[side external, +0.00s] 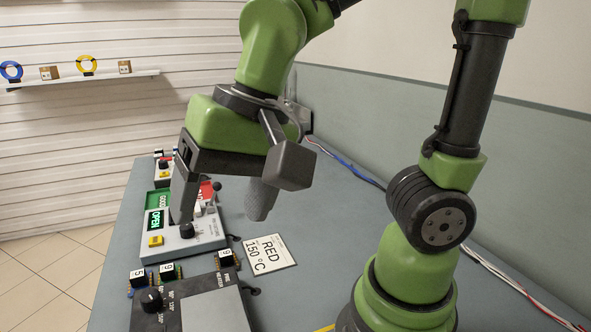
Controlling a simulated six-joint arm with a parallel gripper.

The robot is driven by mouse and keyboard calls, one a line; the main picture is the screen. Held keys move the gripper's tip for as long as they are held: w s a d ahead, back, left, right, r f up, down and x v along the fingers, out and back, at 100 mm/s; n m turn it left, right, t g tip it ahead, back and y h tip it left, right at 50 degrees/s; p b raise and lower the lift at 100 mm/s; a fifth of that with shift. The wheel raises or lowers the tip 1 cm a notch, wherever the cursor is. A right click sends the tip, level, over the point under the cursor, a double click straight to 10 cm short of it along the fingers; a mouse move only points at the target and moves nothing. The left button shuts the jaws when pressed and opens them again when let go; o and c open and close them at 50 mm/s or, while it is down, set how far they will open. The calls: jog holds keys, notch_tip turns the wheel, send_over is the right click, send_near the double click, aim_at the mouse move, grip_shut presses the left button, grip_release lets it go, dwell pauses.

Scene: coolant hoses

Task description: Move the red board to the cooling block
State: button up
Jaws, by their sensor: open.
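My gripper (221,220) is open and points down over a white device (160,243) with a green OPEN display. Its grey left finger stands close to a black knob on that device. A grey mesh-textured rounded piece (262,198) hangs under the right end of the gripper; I cannot tell if it is a finger. A small red piece (207,190) shows between them, partly hidden; I cannot tell if it is the red board. I cannot identify the cooling block for certain.
A card (269,254) reads RED 150 °C. A dark unit with a dial (151,299) and a grey plate (214,312) stands at the front. Small parts tagged 5 (138,274), 6 (167,271) and 9 (226,258) stand near it. The table's middle (320,230) is clear.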

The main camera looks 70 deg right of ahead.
jog(key=s+d+r+n+t, duration=0.2)
jog(key=s+d+r+t, duration=0.1)
jog(key=s+d, duration=0.2)
jog(key=d, duration=0.2)
jog(key=shift+d+r+n+t+h, duration=0.3)
jog(key=shift+r+t, duration=0.05)
jog(key=shift+t, duration=0.05)
dwell(0.6)
